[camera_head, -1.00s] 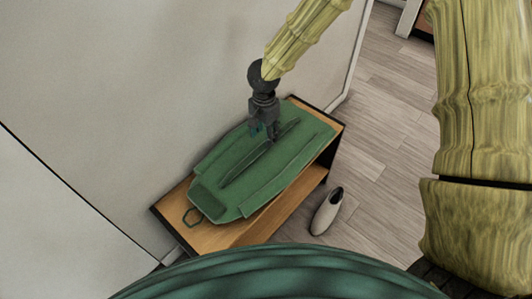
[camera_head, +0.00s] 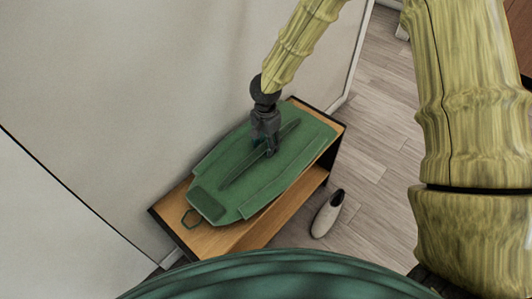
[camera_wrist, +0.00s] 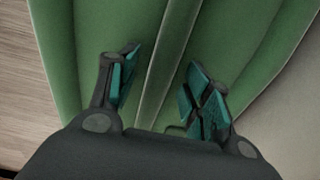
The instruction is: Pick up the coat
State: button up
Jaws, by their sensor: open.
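A green coat (camera_head: 239,172) lies flat on a low wooden bench against the wall, with a raised fold along its middle and a loop at its near left end. My gripper (camera_head: 271,152) points down at the coat's fold, right of its centre. In the wrist view, my gripper's fingers (camera_wrist: 158,88) are apart, one on each side of the coat's raised fold (camera_wrist: 168,60). Whether the fingertips touch the cloth cannot be told.
The bench (camera_head: 212,240) has a wooden top with dark edges and an open space below. A pale shoe (camera_head: 327,214) is on the floor to its right. The wall (camera_head: 150,90) stands close behind the bench.

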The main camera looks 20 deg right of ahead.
jog(key=shift+f, duration=0.15)
dwell(0.3)
grip_shut()
